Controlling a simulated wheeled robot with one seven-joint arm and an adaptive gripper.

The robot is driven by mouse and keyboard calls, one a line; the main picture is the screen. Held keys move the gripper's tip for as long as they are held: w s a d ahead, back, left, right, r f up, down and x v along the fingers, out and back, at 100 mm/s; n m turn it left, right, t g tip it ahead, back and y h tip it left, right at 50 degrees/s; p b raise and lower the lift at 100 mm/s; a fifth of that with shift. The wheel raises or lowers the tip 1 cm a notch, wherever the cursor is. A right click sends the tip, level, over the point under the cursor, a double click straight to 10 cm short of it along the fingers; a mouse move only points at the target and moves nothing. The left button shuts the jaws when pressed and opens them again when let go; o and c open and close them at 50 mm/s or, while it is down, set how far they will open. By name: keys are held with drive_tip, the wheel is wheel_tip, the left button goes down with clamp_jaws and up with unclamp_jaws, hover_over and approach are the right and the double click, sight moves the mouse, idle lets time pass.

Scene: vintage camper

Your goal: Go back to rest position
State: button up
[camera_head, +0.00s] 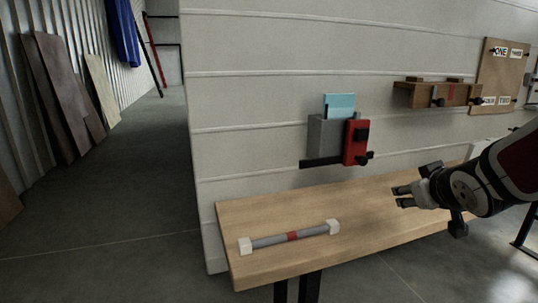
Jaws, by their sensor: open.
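My gripper (401,196) is open and empty. It reaches in from the right and hangs over the right part of the wooden table, pointing left. Nothing is between its fingers, and it is apart from the things on the table and wall. My arm comes in from the right edge of the view.
A grey bar with white ends and a red middle band (292,236) lies on the table (240,273). A grey holder (322,136) with a light blue block (339,105) and red part (356,142) is on the wall. A wooden shelf (420,96) and labelled board (501,72) hang right.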

drive_tip(key=s+a+f+m+g+y, duration=0.1)
drive_tip(key=s+a+g, duration=0.3)
drive_tip(key=s, duration=0.8)
drive_tip(key=s+a+f+g, duration=0.25)
drive_tip(key=s+a, duration=0.25)
drive_tip(key=s, duration=0.8)
drive_tip(key=s+a+m+g+y, duration=0.1)
drive_tip(key=s+a+g, duration=0.35)
drive_tip(key=s, duration=0.75)
wheel_tip(320, 180, up, 29)
drive_tip(key=t+p, duration=0.3)
drive_tip(key=p, duration=2.4)
drive_tip(key=shift+d+t+p, duration=0.3)
drive_tip(key=shift+d, duration=0.15)
